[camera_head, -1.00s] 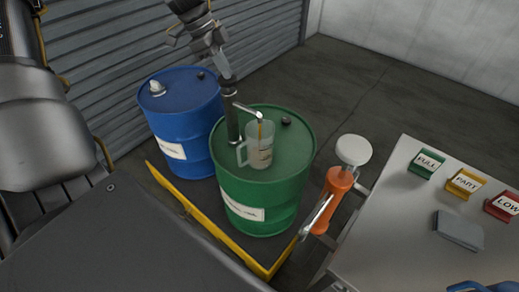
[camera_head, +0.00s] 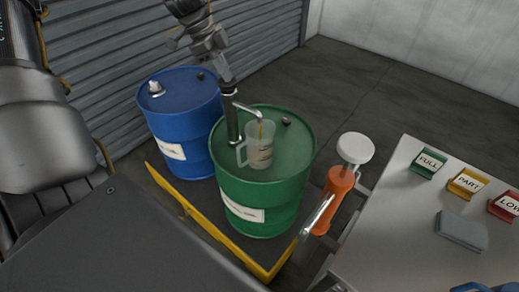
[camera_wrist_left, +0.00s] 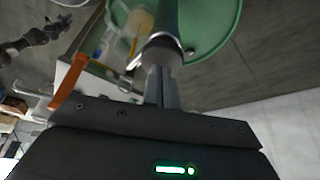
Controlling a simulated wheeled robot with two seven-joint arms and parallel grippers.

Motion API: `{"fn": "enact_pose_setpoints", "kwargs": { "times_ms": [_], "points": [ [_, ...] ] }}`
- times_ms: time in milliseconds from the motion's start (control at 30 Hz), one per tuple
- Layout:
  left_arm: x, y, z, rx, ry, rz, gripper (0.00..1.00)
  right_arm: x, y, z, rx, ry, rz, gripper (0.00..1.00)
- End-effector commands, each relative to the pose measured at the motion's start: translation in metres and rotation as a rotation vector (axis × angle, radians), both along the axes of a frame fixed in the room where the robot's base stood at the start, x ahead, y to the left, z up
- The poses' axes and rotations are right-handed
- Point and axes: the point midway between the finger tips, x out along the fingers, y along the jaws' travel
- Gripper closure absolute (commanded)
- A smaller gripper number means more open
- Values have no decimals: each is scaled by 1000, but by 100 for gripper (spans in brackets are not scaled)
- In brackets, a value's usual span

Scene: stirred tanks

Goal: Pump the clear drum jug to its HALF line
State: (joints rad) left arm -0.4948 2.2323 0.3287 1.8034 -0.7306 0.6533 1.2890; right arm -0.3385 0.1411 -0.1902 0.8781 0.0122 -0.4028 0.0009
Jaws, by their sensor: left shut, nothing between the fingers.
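The clear jug (camera_head: 260,152) stands upright on the green drum (camera_head: 288,165), under the spout of the drum pump (camera_head: 233,120). An amber streak shows below the spout, at the jug's mouth. Dark marks show on the jug's side; I cannot read the liquid level or the HALF line. My left gripper (camera_head: 228,84) is shut and empty at the top of the upright pump. In the left wrist view the gripper (camera_wrist_left: 163,88) is against or just above the pump's round top (camera_wrist_left: 165,48); contact is unclear. My right gripper is not in view.
A blue drum (camera_head: 180,115) stands left of the green one, with a yellow-edged pallet (camera_head: 190,210) below. An orange hand pump (camera_head: 335,195) and a white round disc (camera_head: 356,147) are to the right. The grey table (camera_head: 390,235) holds FULL, PART and LOW blocks and a grey pad (camera_head: 461,232).

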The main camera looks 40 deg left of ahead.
Motion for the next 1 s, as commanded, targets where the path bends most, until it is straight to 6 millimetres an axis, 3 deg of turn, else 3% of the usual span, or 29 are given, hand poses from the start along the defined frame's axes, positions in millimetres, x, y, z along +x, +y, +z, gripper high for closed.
{"fn": "enact_pose_setpoints", "kwargs": {
  "times_ms": [433, 1000],
  "points": [
    [-1, 0, 2, 0, 2, 0, 100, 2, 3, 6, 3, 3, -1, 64],
    [0, 0, 57, 1, 1, 1, 100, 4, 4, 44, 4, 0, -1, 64]
  ]
}}
